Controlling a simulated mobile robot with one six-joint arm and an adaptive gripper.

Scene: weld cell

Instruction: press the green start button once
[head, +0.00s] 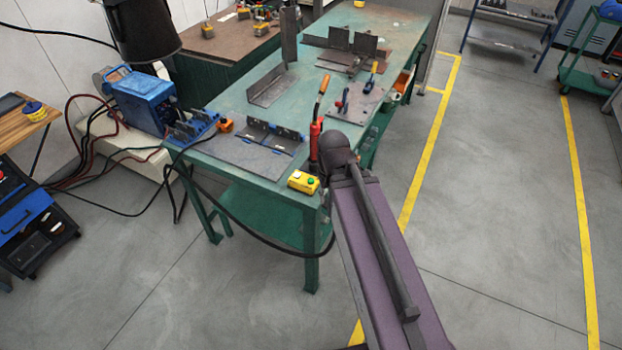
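A yellow button box (303,187) sits at the near corner of the green worktable (262,185). Its top carries a red button and a green button (310,181), both very small in this view. My arm comes up from the lower right, and its dark rounded joint is just right of and beyond the box in the picture. My gripper cannot be made out, so its state does not show. Nothing covers the top of the button box.
Dark angle plates and a fixture plate (252,150) lie on the table. A blue welding machine (143,100) stands left. A black cable hangs below the table edge. Open floor (480,220) lies right.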

